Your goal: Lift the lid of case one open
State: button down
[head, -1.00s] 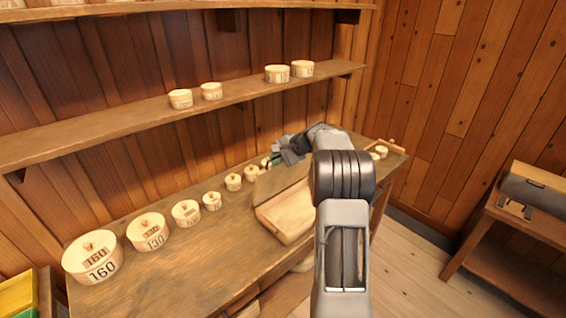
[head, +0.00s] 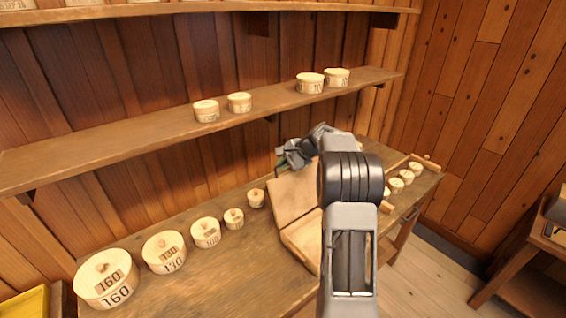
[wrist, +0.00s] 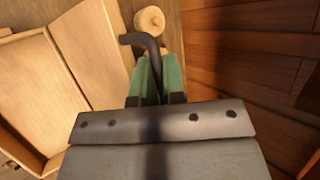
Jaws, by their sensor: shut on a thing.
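The wooden case (head: 302,241) sits on the bench, its shallow base partly hidden behind my arm. Its lid (head: 293,196) stands raised at the base's back edge, with a wide opening between them. In the wrist view, the lid (wrist: 92,52) is left of my fingers and the hollow base (wrist: 30,95) lies beyond it at far left. My gripper (head: 296,153) is at the lid's top edge. Its green fingers (wrist: 157,78) are shut on a dark bent handle (wrist: 150,45) beside the lid. Whether this is case one, I cannot read.
Round lidded boxes, the largest marked 160 (head: 107,280), line the bench left of the case. Several small ones stand by a wooden rail (head: 398,166) at right. A shelf (head: 150,132) with round boxes runs above. The front left of the bench is clear.

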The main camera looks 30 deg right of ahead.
jog(key=shift+d, duration=0.1)
jog(key=c, duration=1.2)
grip_release()
jog(key=shift+c, duration=0.2)
jog(key=b+v, duration=0.2)
jog(key=v, duration=1.2)
jog(key=shift+w, duration=0.1)
